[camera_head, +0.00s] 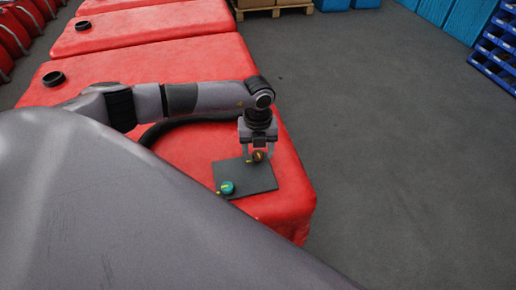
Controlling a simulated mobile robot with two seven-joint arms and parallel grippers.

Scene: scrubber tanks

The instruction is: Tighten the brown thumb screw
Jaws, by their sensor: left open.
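The brown thumb screw (258,157) stands on a dark grey plate (256,181) on top of the nearest red tank (290,187). My left gripper (258,153) points down over it, with its two fingers apart on either side of the screw. I cannot tell whether the fingers touch it. A teal thumb screw (227,187) sits near the plate's front left corner, apart from the gripper. Small yellow marks show beside both screws. My right gripper is not in view.
More red tanks (150,31) with black caps stand in a row behind. A black hose runs over the nearest tank behind my arm. Open grey floor (390,130) lies to the right. Blue crates (495,55) and a pallet with boxes (272,8) stand far off.

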